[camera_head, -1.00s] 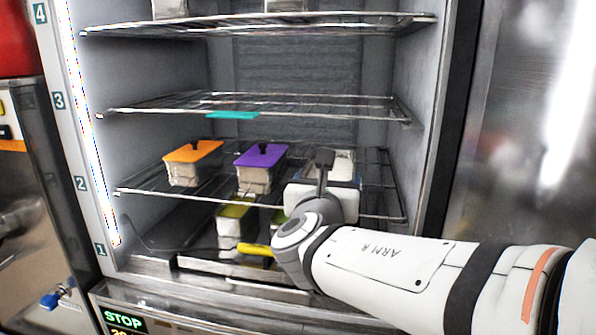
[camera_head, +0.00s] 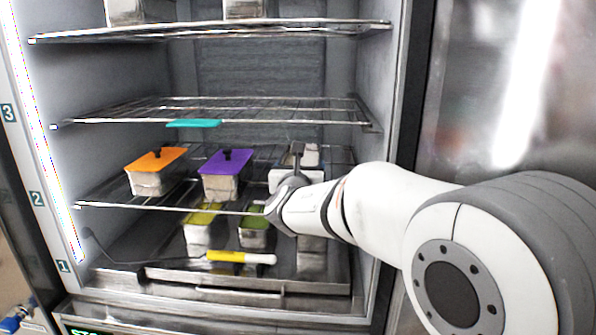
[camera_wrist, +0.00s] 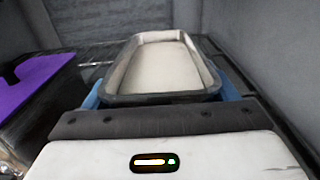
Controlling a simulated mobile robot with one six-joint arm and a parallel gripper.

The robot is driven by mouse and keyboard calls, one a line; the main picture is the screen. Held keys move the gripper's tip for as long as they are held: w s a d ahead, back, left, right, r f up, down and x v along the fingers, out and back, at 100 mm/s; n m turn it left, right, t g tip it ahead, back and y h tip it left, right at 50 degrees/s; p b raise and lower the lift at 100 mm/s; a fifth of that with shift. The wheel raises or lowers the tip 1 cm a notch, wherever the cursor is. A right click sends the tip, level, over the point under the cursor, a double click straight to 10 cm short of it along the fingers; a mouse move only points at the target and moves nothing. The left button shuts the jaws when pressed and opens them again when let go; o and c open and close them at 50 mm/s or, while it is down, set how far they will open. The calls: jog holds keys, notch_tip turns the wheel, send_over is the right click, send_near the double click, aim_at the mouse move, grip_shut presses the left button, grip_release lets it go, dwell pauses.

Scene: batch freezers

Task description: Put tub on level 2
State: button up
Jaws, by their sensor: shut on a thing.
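The tub, an open metal pan with cream-coloured contents, fills the middle of the wrist view (camera_wrist: 165,70). My gripper (camera_wrist: 163,92) is shut on it, with blue fingers along both sides. In the head view, the tub (camera_head: 309,153) is at the right of the level 2 shelf (camera_head: 130,206), mostly hidden behind my gripper and wrist. It is to the right of the purple-lidded tub (camera_head: 224,186). I cannot tell whether its base touches the wire shelf.
An orange-lidded tub (camera_head: 150,182) stands left on level 2. Below are tubs with greenish tops (camera_head: 255,236) and a yellow-handled tool (camera_head: 230,257). The level 3 shelf (camera_head: 250,121) above holds a flat teal piece (camera_head: 194,123). The right cabinet wall is close.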

jog(key=shift+f, duration=0.4)
jog(key=o, duration=1.3)
jog(key=shift+f, duration=0.25)
jog(key=o, duration=0.4)
jog(key=shift+r, duration=0.1)
jog(key=shift+r, duration=0.2)
jog(key=s+b, duration=0.1)
jog(key=s, duration=1.1)
jog(key=shift+a+b, duration=0.2)
jog(key=shift+b, duration=0.1)
jog(key=shift+s+f, duration=0.1)
